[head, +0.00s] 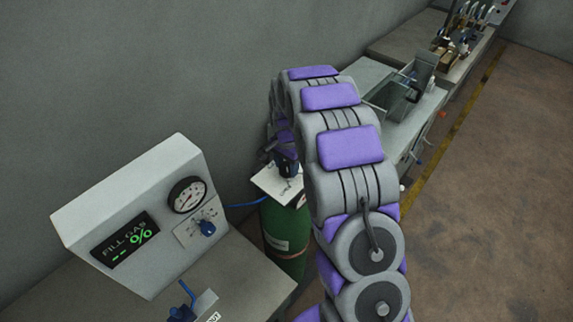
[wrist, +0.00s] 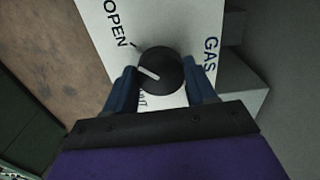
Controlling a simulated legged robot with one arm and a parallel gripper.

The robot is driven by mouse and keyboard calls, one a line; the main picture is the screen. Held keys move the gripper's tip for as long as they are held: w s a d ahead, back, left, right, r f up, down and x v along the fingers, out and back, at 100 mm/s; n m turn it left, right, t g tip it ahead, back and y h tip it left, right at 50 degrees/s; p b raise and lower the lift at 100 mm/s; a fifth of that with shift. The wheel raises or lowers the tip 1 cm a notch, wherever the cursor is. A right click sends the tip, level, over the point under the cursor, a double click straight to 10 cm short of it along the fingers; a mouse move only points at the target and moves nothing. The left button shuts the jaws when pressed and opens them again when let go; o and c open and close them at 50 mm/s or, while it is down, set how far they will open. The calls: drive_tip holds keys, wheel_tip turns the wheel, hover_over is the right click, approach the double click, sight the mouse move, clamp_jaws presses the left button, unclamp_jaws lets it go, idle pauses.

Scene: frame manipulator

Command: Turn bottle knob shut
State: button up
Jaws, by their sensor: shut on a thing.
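The bottle knob (wrist: 160,70) is a round black knob with a white pointer line, on a white plate (wrist: 185,15) marked OPEN and GAS. A third word beneath the knob is partly covered. The pointer line slants toward the upper left. In the wrist view my gripper (wrist: 161,82) has its blue fingers on both sides of the knob, shut on it. In the head view the green gas bottle (head: 285,235) stands below the white plate, and my arm partly hides it. The gripper (head: 287,165) shows there only in part, above the plate.
A grey panel (head: 120,215) with a round gauge (head: 187,194), a FILL GAS display (head: 126,240) and a small blue knob (head: 207,227) stands left of the bottle. A blue hose (head: 245,203) runs toward the bottle. Benches with equipment line the wall behind; open floor (head: 490,200) lies right.

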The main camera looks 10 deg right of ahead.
drive_tip(key=shift+w, duration=0.1)
drive_tip(key=n+b, duration=0.1)
drive_tip(key=n, duration=0.7)
drive_tip(key=shift+n+b, duration=0.3)
drive_tip(key=n, duration=0.4)
drive_tip(key=shift+n, duration=0.3)
drive_tip(key=shift+d+n, duration=0.1)
drive_tip(key=shift+n, duration=2.1)
drive_tip(key=o, duration=1)
drive_tip(key=shift+o, duration=0.2)
